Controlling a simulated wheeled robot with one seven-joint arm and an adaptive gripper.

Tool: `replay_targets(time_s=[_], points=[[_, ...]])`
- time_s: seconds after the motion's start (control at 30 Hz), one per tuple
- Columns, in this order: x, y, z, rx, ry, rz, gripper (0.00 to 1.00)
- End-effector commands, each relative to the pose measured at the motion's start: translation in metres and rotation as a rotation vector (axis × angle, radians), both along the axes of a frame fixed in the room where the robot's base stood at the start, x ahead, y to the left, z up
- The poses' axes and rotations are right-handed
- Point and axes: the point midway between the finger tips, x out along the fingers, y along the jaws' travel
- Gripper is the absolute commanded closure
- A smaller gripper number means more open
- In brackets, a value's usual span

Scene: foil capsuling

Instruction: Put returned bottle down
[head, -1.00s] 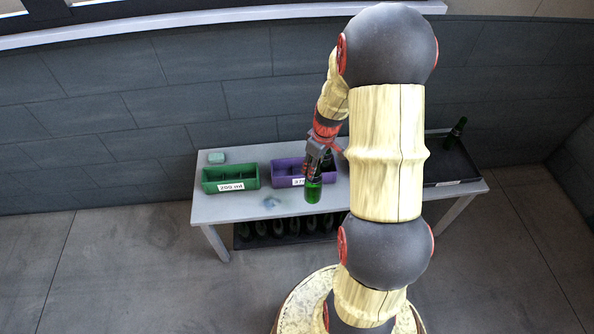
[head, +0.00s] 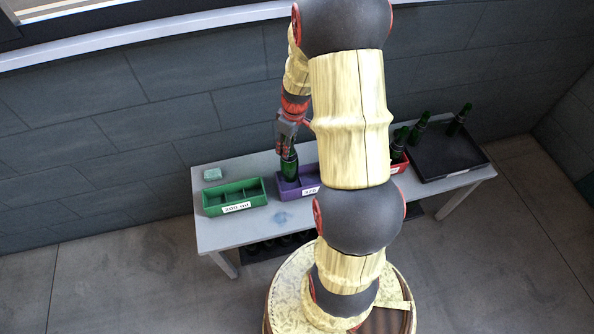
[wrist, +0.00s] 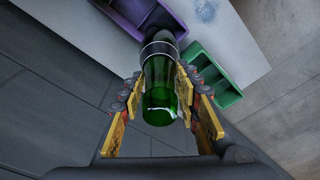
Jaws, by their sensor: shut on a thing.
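My gripper (head: 290,143) is shut on a green glass bottle (head: 289,170), which hangs roughly upright below the fingers. In the head view the bottle overlaps the left end of the purple bin (head: 312,190); I cannot tell whether its lower end is inside a compartment or above it. In the wrist view the bottle (wrist: 158,88) lies between both finger pads, with a dark band near its far end. The purple bin (wrist: 124,14) shows beyond it, and the green bin (wrist: 226,97) is to its right. My arm hides the purple bin's right part.
The green bin (head: 218,205), labelled 200 ml, looks empty. A red bin (head: 400,166) is partly behind my arm, with dark green bottles by it. A black tray (head: 450,165) at the right holds a bottle.

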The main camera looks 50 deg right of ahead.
Motion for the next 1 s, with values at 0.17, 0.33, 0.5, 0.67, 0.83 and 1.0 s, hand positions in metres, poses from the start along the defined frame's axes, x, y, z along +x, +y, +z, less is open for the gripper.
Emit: replay_targets(time_s=[0.17, 0.33, 0.5, 0.67, 0.83, 1.0], points=[[-0.001, 0.000, -0.033, 0.001, 0.002, 0.000, 1.00], [0.000, 0.000, -0.055, 0.001, 0.001, 0.000, 1.00], [0.000, 0.000, -0.069, 0.001, 0.001, -0.001, 1.00], [0.000, 0.000, -0.091, 0.002, 0.001, 0.000, 1.00], [0.000, 0.000, -0.092, -0.001, -0.001, 0.000, 1.00], [0.000, 0.000, -0.094, -0.001, 0.000, 0.000, 1.00]])
